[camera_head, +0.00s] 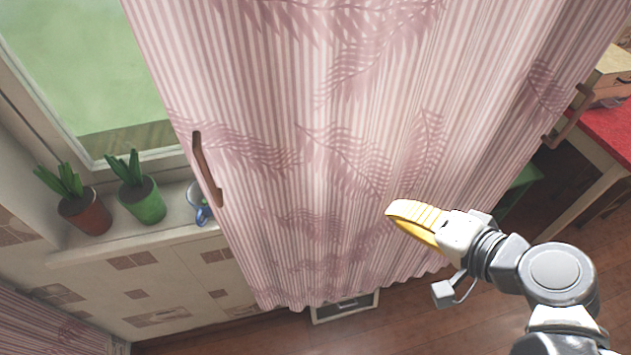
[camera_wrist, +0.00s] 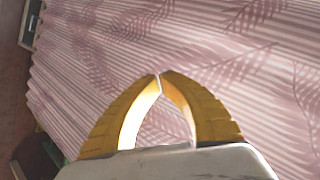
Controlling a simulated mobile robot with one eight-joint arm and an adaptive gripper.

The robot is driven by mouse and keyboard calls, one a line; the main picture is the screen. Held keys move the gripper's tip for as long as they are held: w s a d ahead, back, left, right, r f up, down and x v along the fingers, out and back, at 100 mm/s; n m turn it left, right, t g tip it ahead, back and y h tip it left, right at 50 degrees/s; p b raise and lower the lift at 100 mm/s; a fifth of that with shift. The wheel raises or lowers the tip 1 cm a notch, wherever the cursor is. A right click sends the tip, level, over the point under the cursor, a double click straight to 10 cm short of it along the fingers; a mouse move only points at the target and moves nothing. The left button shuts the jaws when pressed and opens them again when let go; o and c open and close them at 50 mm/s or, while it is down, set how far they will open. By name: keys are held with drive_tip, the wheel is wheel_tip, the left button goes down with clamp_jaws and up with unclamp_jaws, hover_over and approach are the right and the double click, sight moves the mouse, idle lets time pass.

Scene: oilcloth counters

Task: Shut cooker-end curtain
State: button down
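A pink and white striped curtain (camera_head: 330,130) with a leaf pattern hangs across the middle of the head view; it also fills most of the wrist view (camera_wrist: 100,55). It has a brown handle (camera_head: 207,170) on its left edge and another brown handle (camera_head: 570,117) at its right edge. My gripper (camera_head: 392,209) is in front of the curtain's lower right part, away from both handles. In the wrist view its yellow fingertips (camera_wrist: 160,76) meet, with nothing seen between them. No cooker shows, so I cannot tell which curtain end is the cooker end.
Left of the curtain are a window (camera_head: 80,65) and a sill with a brown pot plant (camera_head: 85,213), a green pot plant (camera_head: 142,202) and a partly hidden blue-and-white cup (camera_head: 199,212). A red-topped table (camera_head: 610,130) stands right. Another striped cloth (camera_head: 40,325) shows lower left.

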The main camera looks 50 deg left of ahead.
drive_tip(key=s+a+n+g+y, duration=0.15)
drive_tip(key=s+a+g, duration=0.25)
drive_tip(key=s+a, duration=0.5)
drive_tip(key=g+y, duration=0.2)
drive_tip(key=g, duration=0.1)
approach(226, 190)
drive_tip(key=shift+n, duration=0.35)
drive_tip(key=b+x, duration=0.2)
drive_tip(key=x, duration=0.4)
drive_tip(key=shift+s+a+f+b, duration=0.1)
drive_tip(key=shift+s+a+b, duration=0.15)
drive_tip(key=shift+b, duration=0.15)
drive_tip(key=shift+a, duration=0.25)
drive_tip(key=shift+a, duration=0.1)
